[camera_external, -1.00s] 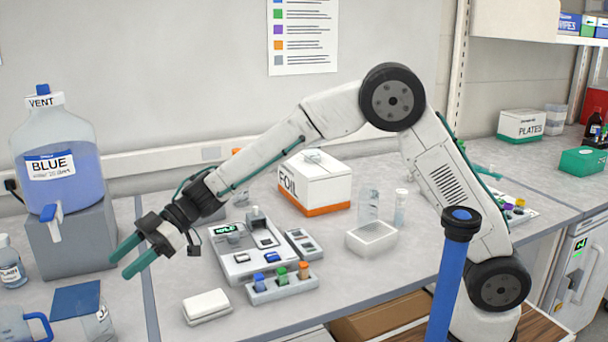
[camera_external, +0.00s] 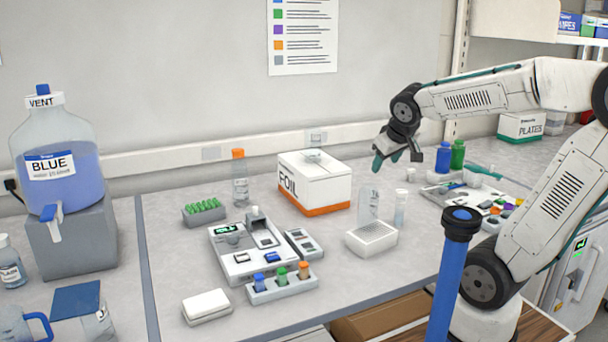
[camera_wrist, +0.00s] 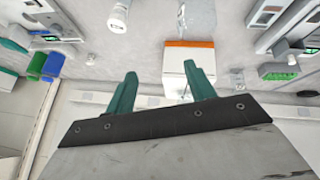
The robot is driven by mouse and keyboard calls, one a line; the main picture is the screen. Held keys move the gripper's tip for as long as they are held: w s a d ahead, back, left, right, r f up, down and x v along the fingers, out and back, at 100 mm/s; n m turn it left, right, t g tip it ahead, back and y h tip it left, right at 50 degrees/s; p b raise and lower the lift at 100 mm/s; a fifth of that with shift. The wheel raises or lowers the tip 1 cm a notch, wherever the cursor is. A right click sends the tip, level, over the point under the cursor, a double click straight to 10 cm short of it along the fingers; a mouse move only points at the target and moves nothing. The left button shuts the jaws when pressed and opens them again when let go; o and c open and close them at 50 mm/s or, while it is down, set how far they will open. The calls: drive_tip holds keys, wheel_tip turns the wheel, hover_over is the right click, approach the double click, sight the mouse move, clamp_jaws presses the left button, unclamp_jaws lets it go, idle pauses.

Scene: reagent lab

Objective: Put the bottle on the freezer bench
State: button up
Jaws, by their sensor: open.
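Several bottles show, and I cannot tell which one is meant. A clear bottle with an orange cap (camera_external: 240,178) stands upright left of the foil box. A blue bottle (camera_external: 443,158) and a green bottle (camera_external: 457,155) stand upright near the back, right of my gripper; they also show at the left of the wrist view, the blue bottle (camera_wrist: 37,65) beside the green bottle (camera_wrist: 52,67). My gripper (camera_external: 396,160) is open and empty above the bench, right of the foil box. The freezer bench appears to be the right-hand counter (camera_external: 558,165) above a unit with a green display.
The foil box (camera_external: 315,185), a clear upright piece in a white block (camera_external: 372,240) and a grey instrument (camera_external: 250,255) stand mid-bench. A blue-liquid carboy (camera_external: 60,165) is at left. A blue post (camera_external: 450,280) rises in front. A plates box (camera_external: 521,126) is at right.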

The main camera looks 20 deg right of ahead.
drive_tip(key=s+d+f+m+g, duration=0.1)
drive_tip(key=s+f+g, duration=0.1)
drive_tip(key=s, duration=0.7)
drive_tip(key=s+d+f+m+g+y, duration=0.1)
drive_tip(key=s+d+f+g, duration=0.1)
drive_tip(key=s, duration=0.7)
drive_tip(key=shift+f+g, duration=0.6)
drive_tip(key=shift+f, duration=0.1)
